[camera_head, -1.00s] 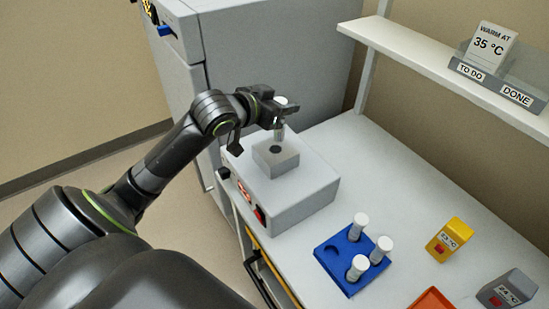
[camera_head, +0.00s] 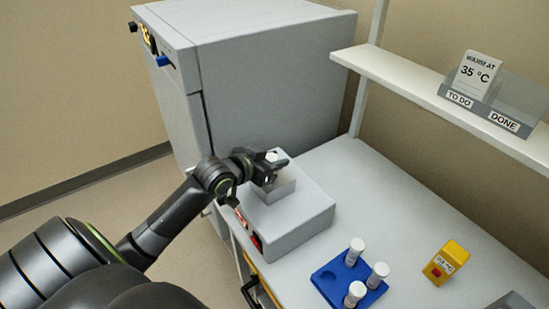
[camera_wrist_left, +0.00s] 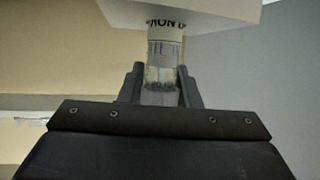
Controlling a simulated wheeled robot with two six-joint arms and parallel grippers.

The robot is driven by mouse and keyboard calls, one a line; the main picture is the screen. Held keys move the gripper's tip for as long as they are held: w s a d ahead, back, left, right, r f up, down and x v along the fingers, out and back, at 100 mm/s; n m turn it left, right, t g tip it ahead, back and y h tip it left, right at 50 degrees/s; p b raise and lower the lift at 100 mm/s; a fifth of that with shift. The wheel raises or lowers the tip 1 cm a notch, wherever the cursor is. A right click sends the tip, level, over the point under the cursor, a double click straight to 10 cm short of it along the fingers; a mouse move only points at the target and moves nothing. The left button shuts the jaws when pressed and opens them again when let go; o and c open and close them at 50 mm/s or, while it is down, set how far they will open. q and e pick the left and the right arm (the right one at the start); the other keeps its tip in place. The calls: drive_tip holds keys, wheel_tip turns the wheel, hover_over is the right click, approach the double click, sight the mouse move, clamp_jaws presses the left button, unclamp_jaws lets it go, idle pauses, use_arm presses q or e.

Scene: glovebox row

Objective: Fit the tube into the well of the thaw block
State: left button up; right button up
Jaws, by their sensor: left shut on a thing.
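My left gripper (camera_head: 268,172) is shut on the tube (camera_wrist_left: 163,65), above the thaw block's small raised grey block (camera_head: 283,193). In the head view only the tube's white cap (camera_head: 271,156) shows above the fingers. In the left wrist view, the tube stands between the two fingers (camera_wrist_left: 161,85), with a printed label and clear wall showing. Its far end meets the pale block (camera_wrist_left: 195,12) at the picture's top and is hidden there. The well is hidden by the gripper, so I cannot tell how deep the tube sits. My right gripper is not in view.
The block's wide grey base (camera_head: 297,228) stands on the white bench (camera_head: 400,225). A blue rack (camera_head: 325,287) with several white-capped tubes and a yellow timer (camera_head: 446,262) stand to the right. A large grey cabinet (camera_head: 265,80) is behind; a shelf (camera_head: 440,98) hangs at upper right.

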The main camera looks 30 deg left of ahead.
use_arm(q)
drive_tip(key=shift+f, duration=0.1)
drive_tip(key=o, duration=1)
drive_tip(key=shift+c, duration=0.2)
drive_tip(key=shift+r, duration=0.25)
drive_tip(key=shift+s+a, duration=0.1)
drive_tip(key=shift+s, duration=0.15)
drive_tip(key=v, duration=1.1)
drive_tip(key=shift+s+p, duration=0.2)
drive_tip(key=shift+p, duration=0.1)
drive_tip(key=shift+r, duration=0.1)
